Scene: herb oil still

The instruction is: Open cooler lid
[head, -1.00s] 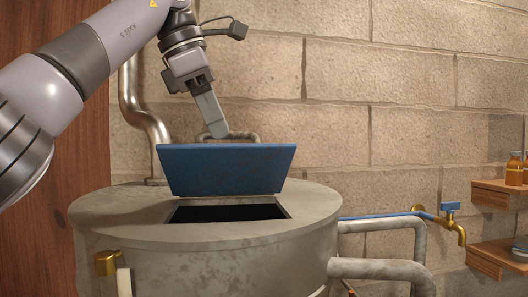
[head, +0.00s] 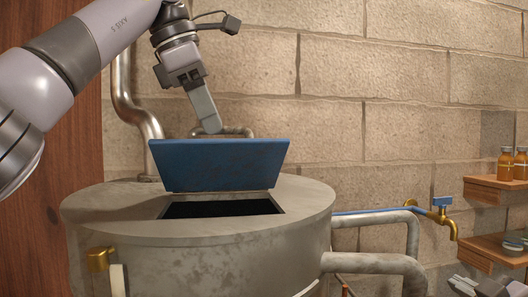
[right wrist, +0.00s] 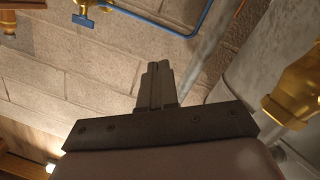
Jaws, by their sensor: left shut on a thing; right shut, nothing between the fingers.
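The blue cooler lid (head: 220,166) stands raised at the back of a rectangular opening in the top of a round grey vessel (head: 120,215). The opening (head: 215,208) is dark inside. A metal bar handle (head: 240,131) shows just above the lid's upper edge. My left gripper (head: 211,127) reaches down behind the lid and is shut on the handle; the exact contact is partly hidden. My right gripper (right wrist: 157,75) is shut and empty in the right wrist view. Part of it also shows at the lower right corner of the head view (head: 485,288).
Grey pipes (head: 375,265) and a brass tap (head: 444,220) with a blue handle are right of the vessel. Wooden shelves (head: 490,188) with amber bottles (head: 506,163) stand at the far right. A block wall is close behind.

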